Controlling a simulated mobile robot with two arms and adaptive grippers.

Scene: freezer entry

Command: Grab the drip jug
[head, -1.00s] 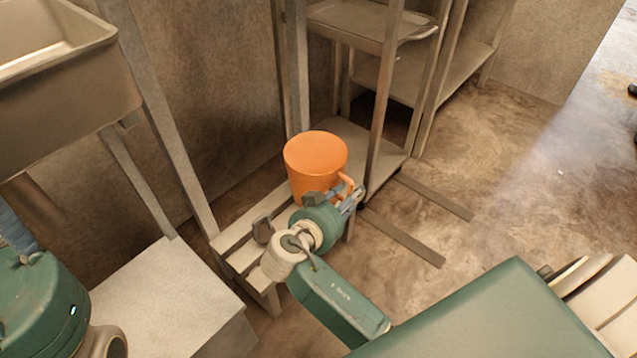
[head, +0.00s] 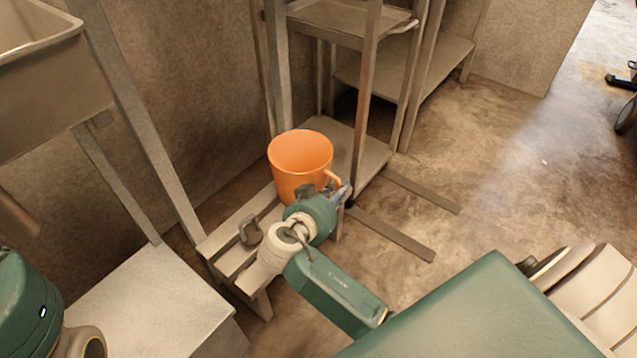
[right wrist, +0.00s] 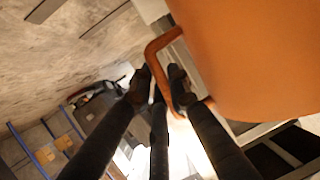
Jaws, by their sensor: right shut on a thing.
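The drip jug is an orange, open-topped jug (head: 298,165) with a side handle, upright at the far end of a low slatted bench. It looks empty from above. My right gripper (head: 338,190) is at the jug's handle, on the right side. The jug body (right wrist: 245,55) fills the upper right there. The jug's base is partly hidden by my right arm. My left gripper is out of view.
The slatted bench (head: 240,222) stands against the wall, with a small grey item (head: 250,232) on it. A metal shelf rack (head: 372,90) rises just behind the jug. A sink basin (head: 45,75) and pale box (head: 150,300) are at left. Floor at right is open.

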